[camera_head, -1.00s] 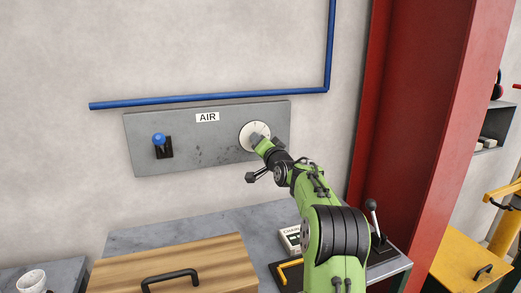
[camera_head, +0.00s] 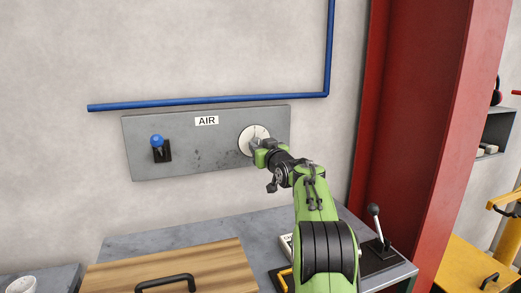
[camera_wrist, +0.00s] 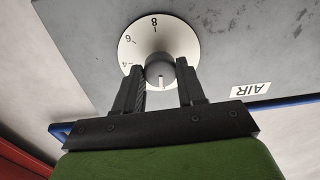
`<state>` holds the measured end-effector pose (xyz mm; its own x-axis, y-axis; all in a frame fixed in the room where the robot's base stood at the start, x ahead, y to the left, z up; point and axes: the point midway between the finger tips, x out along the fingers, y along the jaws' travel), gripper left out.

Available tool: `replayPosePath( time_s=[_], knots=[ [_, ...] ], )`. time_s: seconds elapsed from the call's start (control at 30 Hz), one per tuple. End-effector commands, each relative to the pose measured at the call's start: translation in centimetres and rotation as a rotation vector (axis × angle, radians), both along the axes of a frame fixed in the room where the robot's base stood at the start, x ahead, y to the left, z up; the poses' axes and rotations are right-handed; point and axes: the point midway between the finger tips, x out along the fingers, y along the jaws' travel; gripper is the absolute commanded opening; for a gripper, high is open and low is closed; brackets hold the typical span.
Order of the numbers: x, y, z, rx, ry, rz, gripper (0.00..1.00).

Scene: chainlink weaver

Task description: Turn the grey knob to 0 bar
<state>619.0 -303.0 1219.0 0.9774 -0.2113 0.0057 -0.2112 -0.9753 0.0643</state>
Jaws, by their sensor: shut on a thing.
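The grey knob (camera_wrist: 160,68) sits in the middle of a round white dial (camera_wrist: 180,38) on the AIR panel. The numbers 8, 6 and 4 show on the dial in the wrist view; the part of the scale behind my fingers is hidden. A white mark on the knob points down in that view, roughly opposite the 8. My gripper (camera_wrist: 162,88) is shut on the knob, one finger on each side. In the head view the dial (camera_head: 246,135) shows at the panel's right, partly covered by my gripper (camera_head: 257,146).
The grey AIR panel (camera_head: 205,153) also carries a blue-knobbed lever (camera_head: 157,142) at its left. A blue pipe (camera_head: 200,102) runs above. Below are a bench (camera_head: 195,227), a wooden board with a black handle (camera_head: 180,265) and a black lever (camera_head: 376,225). A red column (camera_head: 415,120) stands right.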

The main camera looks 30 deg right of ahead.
Motion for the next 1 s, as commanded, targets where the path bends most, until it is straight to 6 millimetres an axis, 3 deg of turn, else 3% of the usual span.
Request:
replayPosePath(
  time_s=[0.77,0.8,0.97,1.0],
  knots=[
    [0.06,-0.06,-0.48,-0.102,0.039,0.001,0.09],
    [0.06,-0.06,-0.49,-0.102,0.039,0.001,0.41],
    [0.04,-0.05,-0.35,-0.103,0.036,0.001,0.65],
    [0.03,-0.05,-0.30,-0.103,0.035,0.001,0.65]
  ],
)
